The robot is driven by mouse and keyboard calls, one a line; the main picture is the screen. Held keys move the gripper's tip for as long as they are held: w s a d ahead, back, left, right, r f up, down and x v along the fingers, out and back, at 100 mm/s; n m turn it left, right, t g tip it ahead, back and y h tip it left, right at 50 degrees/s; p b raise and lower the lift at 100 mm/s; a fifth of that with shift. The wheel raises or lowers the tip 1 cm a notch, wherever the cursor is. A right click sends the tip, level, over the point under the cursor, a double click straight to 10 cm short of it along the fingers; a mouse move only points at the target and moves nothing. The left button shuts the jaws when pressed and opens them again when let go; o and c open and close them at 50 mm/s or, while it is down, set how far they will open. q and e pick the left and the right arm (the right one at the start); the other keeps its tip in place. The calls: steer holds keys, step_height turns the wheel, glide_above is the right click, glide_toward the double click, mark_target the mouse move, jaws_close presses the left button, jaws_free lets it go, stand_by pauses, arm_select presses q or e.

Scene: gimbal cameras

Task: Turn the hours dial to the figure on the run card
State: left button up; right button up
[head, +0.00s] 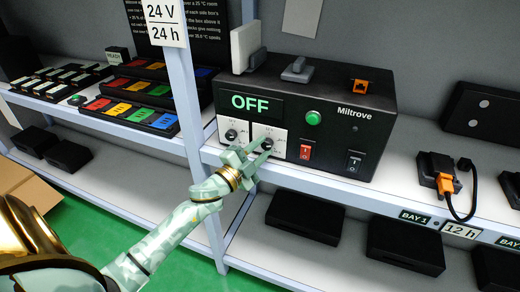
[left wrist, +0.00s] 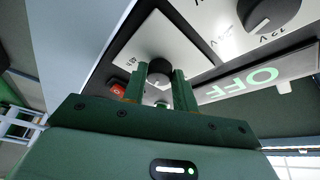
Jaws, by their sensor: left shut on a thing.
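The grey power box (head: 340,122) marked Miltrove stands on the shelf, and its display (head: 251,103) reads OFF. Two dials on white plates sit below the display. My left gripper (head: 257,151) is shut on the right-hand dial (head: 266,142), beside the red switch (head: 306,151). In the left wrist view the fingers close on both sides of this dark round dial (left wrist: 161,71); its plate has an "h" figure, so it is the hours dial. Its pointer setting cannot be read. The other dial (head: 231,134) has volt figures in the wrist view (left wrist: 270,12). A card (head: 460,230) reads 12 h.
A card (head: 162,20) on the upright post reads 24 V. A green button (head: 313,118) and a black switch (head: 354,161) are on the box front. An orange plug (head: 445,184) with a black cable stands at right. Dark boxes fill the lower shelf.

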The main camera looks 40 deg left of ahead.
arm_select(q)
steer(key=o, duration=1)
steer(key=shift+c, duration=0.2)
steer(key=s+a+f, duration=0.2)
steer(key=s, duration=1.4)
steer(key=shift+f+p, duration=0.3)
